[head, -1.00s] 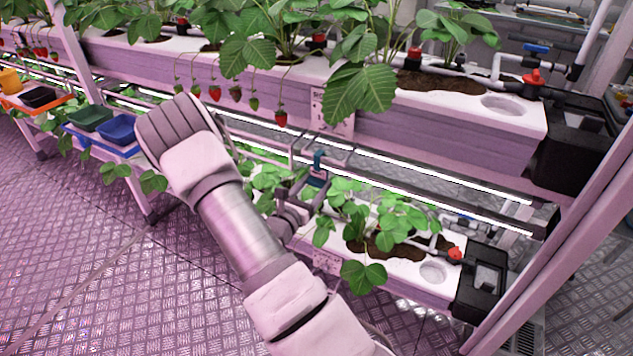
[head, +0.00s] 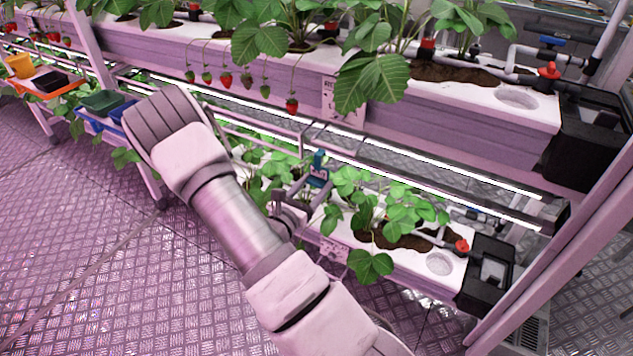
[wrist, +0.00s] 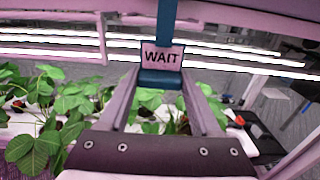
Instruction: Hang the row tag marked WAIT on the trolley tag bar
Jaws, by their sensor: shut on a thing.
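My gripper (wrist: 161,80) is shut on the blue lower part of the row tag (wrist: 162,57). The tag has a pale face reading WAIT, and a blue strap rises from it out of the top of the wrist view. In the head view the tag (head: 319,172) shows as a small blue piece at my gripper (head: 303,192), above the lower planter and in front of the light strips. Its upper end looks free there, though contact with the rack behind is hard to judge. I cannot make out a trolley tag bar.
The upper planter (head: 450,115) has leaves and hanging strawberries. The lower planter (head: 400,262) with plants is close to my gripper. Stands at left carry an orange tray (head: 42,93) and a blue tray (head: 93,122). The metal floor (head: 120,270) at front left is clear.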

